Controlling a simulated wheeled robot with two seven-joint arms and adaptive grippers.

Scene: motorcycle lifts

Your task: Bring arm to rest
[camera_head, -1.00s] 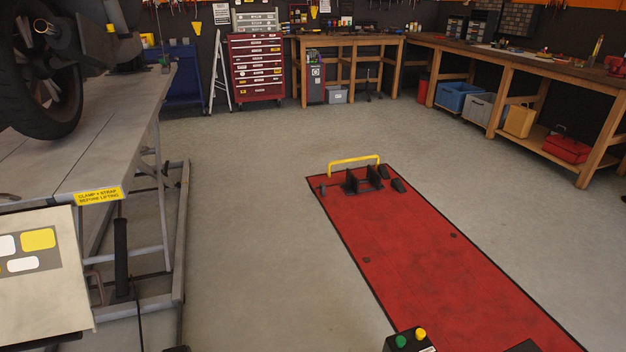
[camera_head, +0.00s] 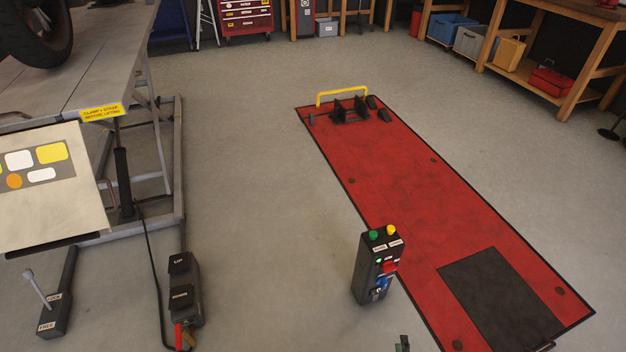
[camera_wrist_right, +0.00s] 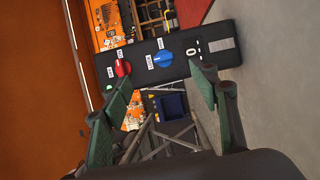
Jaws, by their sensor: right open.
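My right gripper (camera_head: 402,344) shows only as a small dark tip at the bottom edge of the head view. In the right wrist view my right gripper (camera_wrist_right: 162,78) is open, with its green-padded fingers apart and nothing held between them. A black control box (camera_head: 366,268) stands by the red lift, with green and yellow buttons on top and red and blue controls on its front. In the right wrist view the control box (camera_wrist_right: 208,48) lies beyond the fingertips, apparently apart from them. My left gripper is not in view.
The red floor lift (camera_head: 410,190) with a yellow bar (camera_head: 342,92) lies at right. A grey raised lift (camera_head: 120,60) carries a motorcycle wheel (camera_head: 38,35) at left. A black pedal unit (camera_head: 183,290) and a lock lever (camera_head: 55,312) stand on the floor. The middle floor is clear.

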